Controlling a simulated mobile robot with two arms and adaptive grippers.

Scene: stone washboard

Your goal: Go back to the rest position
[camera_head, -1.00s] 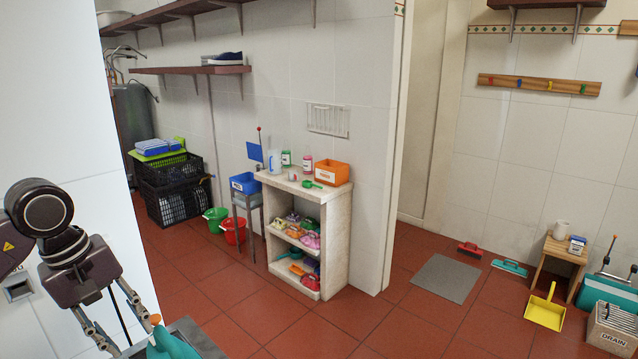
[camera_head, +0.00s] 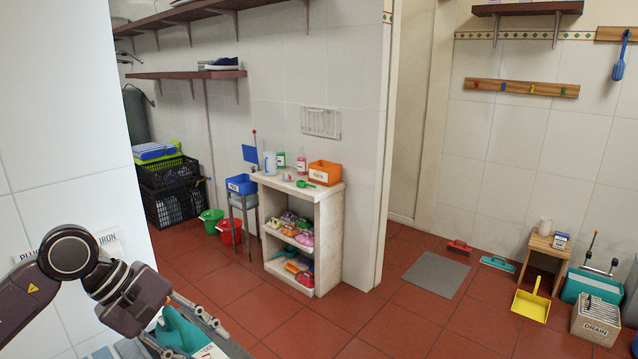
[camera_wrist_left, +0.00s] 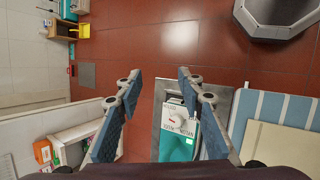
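My left gripper (camera_head: 205,312) is at the lower left of the head view. Its arm comes in from the left beside the white tiled wall. In the left wrist view its two blue-padded fingers (camera_wrist_left: 160,82) stand apart, with nothing held between them. A teal item (camera_head: 180,330) with a label shows below the fingers on a grey surface. It also shows in the left wrist view (camera_wrist_left: 178,148), with a white top. The gripper appears apart from it. My right gripper is not in view.
A stone shelf unit (camera_head: 330,225) holding colourful items stands by the wall. Green (camera_head: 211,222) and red (camera_head: 229,232) buckets are beside it. A wooden stool (camera_head: 545,255), yellow dustpan (camera_head: 531,303) and drain box (camera_head: 596,320) stand at right. The red floor between is largely clear.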

